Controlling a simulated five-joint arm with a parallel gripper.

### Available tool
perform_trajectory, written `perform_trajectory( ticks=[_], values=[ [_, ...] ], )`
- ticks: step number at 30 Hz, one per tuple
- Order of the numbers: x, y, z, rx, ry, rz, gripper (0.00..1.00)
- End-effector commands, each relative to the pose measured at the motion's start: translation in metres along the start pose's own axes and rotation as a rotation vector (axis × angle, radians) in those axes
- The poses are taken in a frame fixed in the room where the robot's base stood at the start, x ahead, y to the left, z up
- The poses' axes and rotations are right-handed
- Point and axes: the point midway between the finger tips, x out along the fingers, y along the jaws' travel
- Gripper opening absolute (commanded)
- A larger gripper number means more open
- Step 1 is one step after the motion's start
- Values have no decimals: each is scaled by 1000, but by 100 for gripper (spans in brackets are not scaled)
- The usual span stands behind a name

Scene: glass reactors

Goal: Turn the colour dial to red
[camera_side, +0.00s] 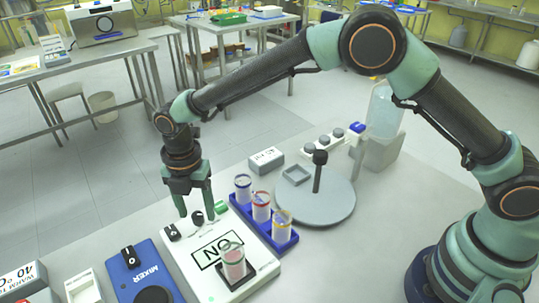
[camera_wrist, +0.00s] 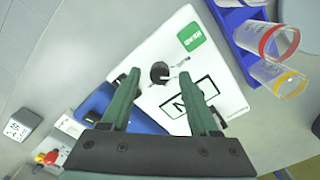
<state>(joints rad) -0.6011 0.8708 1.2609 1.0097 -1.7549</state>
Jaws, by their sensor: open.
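The white device (camera_side: 205,258) has a black dial (camera_side: 197,218) near its back edge. A green patch (camera_side: 221,207) lies to the right of the dial in the side view. In the wrist view the dial (camera_wrist: 160,72) has a light pointer mark, and the green patch (camera_wrist: 191,37) carries writing too small to read surely. I see no red patch on the device. My gripper (camera_side: 196,209) points down over the dial, open and empty. In the wrist view its fingertips (camera_wrist: 159,75) appear on either side of the dial; I cannot tell whether they touch it.
A glass with pink liquid (camera_side: 233,265) stands on the device's front. A blue rack (camera_side: 278,243) with three ringed tubes is close on the right. A blue mixer (camera_side: 128,262) is on the left. A round grey platform (camera_side: 335,210) with a black post stands further right.

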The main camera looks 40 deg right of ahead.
Motion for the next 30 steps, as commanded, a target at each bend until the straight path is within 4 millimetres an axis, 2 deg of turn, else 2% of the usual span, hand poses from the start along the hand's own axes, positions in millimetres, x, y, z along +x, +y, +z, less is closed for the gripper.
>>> perform_trajectory(
  ticks=[11, 15, 16, 25, 30],
  values=[
    [6, 0, 0, 0, 0, 0, 62],
    [6, 0, 0, 0, 0, 0, 8],
    [6, 0, 0, 0, 0, 0, 0],
    [5, 0, 0, 18, 0, -2, 0],
    [5, 0, 0, 83, 0, -2, 0]
  ],
)
